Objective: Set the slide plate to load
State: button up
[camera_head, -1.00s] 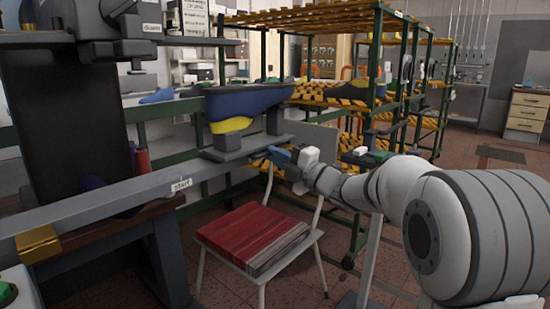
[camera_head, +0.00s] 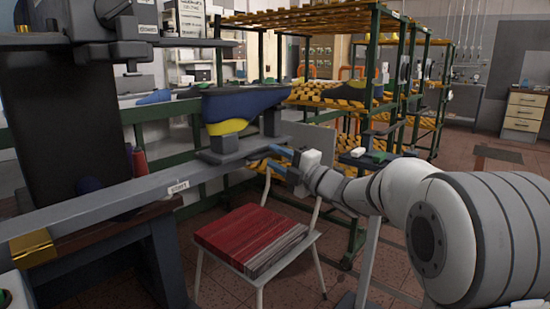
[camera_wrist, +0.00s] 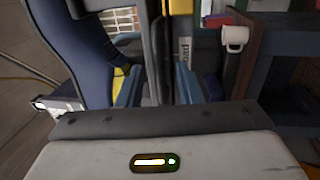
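The grey slide plate (camera_head: 232,154) sits on a long grey rail (camera_head: 110,203) and bears supports under a blue last with a yellow lower part (camera_head: 245,103). The blue last (camera_wrist: 68,50) is at the left there.
A chair with a red striped seat (camera_head: 250,236) stands below the rail. A green rack with yellow shelves (camera_head: 345,90) is behind my arm. A gold block (camera_head: 33,247) is on the rail at left, near a dark upright machine part (camera_head: 65,120).

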jog(key=p+v, duration=0.1)
jog(key=v, duration=0.6)
jog(key=shift+r, duration=0.15)
